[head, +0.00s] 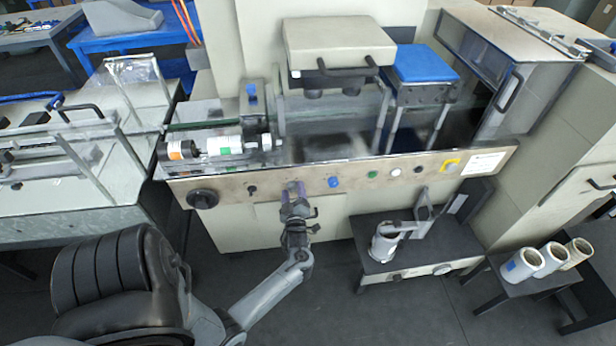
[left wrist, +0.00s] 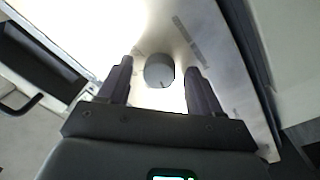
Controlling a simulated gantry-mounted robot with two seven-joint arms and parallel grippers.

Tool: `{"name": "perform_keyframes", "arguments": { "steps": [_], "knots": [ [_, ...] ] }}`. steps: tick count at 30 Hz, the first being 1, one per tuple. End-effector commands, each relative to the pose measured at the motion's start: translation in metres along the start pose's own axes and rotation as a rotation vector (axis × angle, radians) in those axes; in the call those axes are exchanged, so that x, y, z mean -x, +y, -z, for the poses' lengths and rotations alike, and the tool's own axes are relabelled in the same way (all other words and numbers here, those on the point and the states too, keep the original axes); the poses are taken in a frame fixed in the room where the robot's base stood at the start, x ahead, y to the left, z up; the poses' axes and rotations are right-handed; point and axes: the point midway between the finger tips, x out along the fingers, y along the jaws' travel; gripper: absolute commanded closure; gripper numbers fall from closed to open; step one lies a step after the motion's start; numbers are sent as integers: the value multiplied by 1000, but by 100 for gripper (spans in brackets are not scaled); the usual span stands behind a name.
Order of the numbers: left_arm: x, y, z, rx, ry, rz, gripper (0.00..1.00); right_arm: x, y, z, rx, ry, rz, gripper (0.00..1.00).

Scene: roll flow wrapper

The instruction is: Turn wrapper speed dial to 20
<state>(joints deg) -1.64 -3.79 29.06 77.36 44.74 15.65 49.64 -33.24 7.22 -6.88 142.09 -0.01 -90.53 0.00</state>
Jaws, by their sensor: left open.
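The round grey dial (left wrist: 159,70) sits on the pale panel in the left wrist view, with a small mark near its lower edge. My left gripper (head: 295,188) is at the wrapper's front control panel (head: 225,183) in the head view. In the left wrist view its two dark fingers are apart, one on each side of the dial, with gaps between them and it. In the head view the gripper covers the dial. I cannot read the dial's numbers or its setting. My right gripper is not in view.
A large black knob (head: 203,198) and a small black knob (head: 252,190) are left of the gripper. A low dark stand (head: 405,258) is below the panel.

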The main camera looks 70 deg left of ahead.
Motion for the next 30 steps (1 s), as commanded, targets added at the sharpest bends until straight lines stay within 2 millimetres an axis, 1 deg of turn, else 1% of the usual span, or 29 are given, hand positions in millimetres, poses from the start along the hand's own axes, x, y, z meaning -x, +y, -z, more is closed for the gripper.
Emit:
{"name": "perform_keyframes", "arguments": {
  "steps": [1,6,15,17,30],
  "knots": [
    [-1,3,4,-59,-3,-5,35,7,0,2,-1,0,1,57],
    [-2,3,5,-320,-19,-6,35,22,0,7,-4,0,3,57],
    [0,2,6,-765,-46,-6,35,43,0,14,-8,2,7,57],
    [15,-1,3,-746,-51,-2,35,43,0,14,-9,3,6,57],
    [99,1,6,-739,-51,-1,35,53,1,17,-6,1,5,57]
  ]
}}
